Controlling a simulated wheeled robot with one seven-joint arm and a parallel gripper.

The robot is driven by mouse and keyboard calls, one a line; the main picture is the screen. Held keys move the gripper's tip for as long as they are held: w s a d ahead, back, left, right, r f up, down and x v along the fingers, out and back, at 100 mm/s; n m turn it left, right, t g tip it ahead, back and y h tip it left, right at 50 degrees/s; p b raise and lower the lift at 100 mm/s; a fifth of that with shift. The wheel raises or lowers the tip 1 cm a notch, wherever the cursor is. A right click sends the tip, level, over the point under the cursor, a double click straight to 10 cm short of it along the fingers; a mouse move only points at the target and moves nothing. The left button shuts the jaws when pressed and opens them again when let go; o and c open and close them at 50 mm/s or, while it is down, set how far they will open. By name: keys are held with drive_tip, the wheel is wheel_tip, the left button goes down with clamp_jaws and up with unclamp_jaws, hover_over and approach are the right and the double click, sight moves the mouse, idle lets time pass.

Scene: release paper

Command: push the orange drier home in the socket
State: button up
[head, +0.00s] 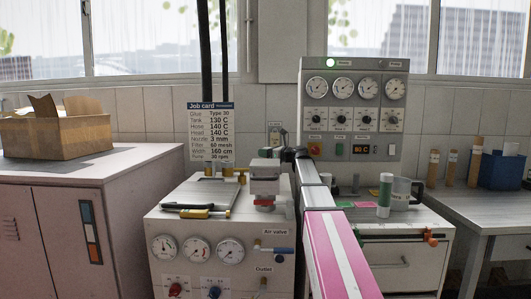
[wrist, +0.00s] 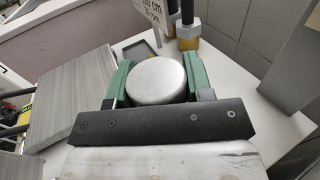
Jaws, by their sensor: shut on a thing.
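My gripper (wrist: 155,88) has green fingers on both sides of a round silver-topped piece (wrist: 156,76). It is shut on this piece, over the white top of the cart. Only the top of the piece shows in the wrist view, so I cannot tell its body colour or whether it is the orange drier. In the head view my arm (head: 333,247) reaches over the right side of the cart (head: 169,225), and a grey block (head: 265,168) stands above a red part (head: 264,203) there. The socket is hidden, and I cannot tell how far the piece is seated.
Two dark hoses (head: 205,60) rise from brass fittings behind the cart top, near the job card (head: 210,130). A yellow-handled tool (head: 195,212) lies at the cart's front left. A gauge panel (head: 354,110) stands behind.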

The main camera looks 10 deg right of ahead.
drive_tip(key=shift+f, duration=0.9)
drive_tip(key=o, duration=1.4)
drive_tip(key=shift+r, duration=0.1)
